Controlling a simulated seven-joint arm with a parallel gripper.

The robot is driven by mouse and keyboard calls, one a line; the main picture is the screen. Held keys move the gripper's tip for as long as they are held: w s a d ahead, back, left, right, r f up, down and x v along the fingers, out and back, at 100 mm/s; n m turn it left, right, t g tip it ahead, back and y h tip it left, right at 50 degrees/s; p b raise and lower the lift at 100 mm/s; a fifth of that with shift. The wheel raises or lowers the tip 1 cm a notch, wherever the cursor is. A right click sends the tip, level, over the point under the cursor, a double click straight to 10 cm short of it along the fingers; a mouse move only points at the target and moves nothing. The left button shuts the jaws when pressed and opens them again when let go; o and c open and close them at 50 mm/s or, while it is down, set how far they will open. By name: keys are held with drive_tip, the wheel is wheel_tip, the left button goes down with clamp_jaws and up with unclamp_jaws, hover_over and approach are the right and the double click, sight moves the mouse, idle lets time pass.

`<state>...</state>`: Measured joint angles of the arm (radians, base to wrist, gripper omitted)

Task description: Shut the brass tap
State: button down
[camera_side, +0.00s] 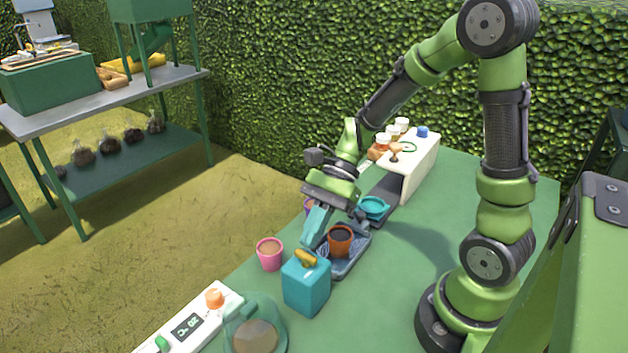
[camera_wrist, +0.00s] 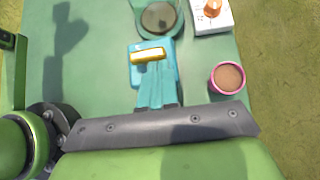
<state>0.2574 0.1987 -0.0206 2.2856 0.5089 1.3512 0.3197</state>
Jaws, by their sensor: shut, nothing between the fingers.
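The brass tap (camera_side: 306,257) is a short yellow bar handle on top of a teal box (camera_side: 305,288) at the front of the green table. In the wrist view the brass tap (camera_wrist: 148,55) lies crosswise on the teal box (camera_wrist: 138,75). My gripper (camera_side: 310,242), with teal fingers, is shut and empty, pointing down behind the box. In the wrist view my gripper (camera_wrist: 156,66) overlaps the box, its tips beside the tap's lower edge. I cannot tell whether they touch it.
A pink pot (camera_side: 270,254) stands left of the box. A terracotta pot (camera_side: 340,241) stands on a blue-grey tray behind it. A clear round vessel (camera_side: 256,325) and a white panel with knobs (camera_side: 188,322) are in front. Bare table lies to the right.

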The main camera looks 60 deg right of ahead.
sight(297, 248)
drive_tip(key=shift+w+a+n+g, duration=0.25)
drive_tip(key=shift+n+g, duration=0.35)
drive_tip(key=shift+n, duration=0.15)
drive_tip(key=shift+w+a+n+g, duration=0.1)
drive_tip(key=shift+w+n+g, duration=0.15)
drive_tip(key=shift+n+g, duration=0.45)
drive_tip(key=shift+w+a+n+g+h, duration=0.25)
drive_tip(key=shift+n+g+h, duration=0.25)
drive_tip(key=shift+n, duration=0.45)
drive_tip(key=n+g, duration=0.1)
drive_tip(key=n+g+h, duration=0.1)
drive_tip(key=a+n, duration=0.1)
drive_tip(key=shift+w+n+g+h, duration=0.3)
drive_tip(key=shift+w+n+g, duration=0.1)
drive_tip(key=a+n+g+h, duration=0.1)
drive_tip(key=n+h, duration=0.1)
drive_tip(key=a+n+g+h, duration=0.1)
drive_tip(key=n+h, duration=0.1)
drive_tip(key=n, duration=0.1)
drive_tip(key=a+n+g+h, duration=0.1)
drive_tip(key=n+h, duration=0.1)
drive_tip(key=n, duration=0.1)
drive_tip(key=shift+w, duration=0.15)
drive_tip(key=shift+a, duration=0.2)
idle(0.7)
idle(0.8)
drive_tip(key=v, duration=0.7)
drive_tip(key=shift+r, duration=0.15)
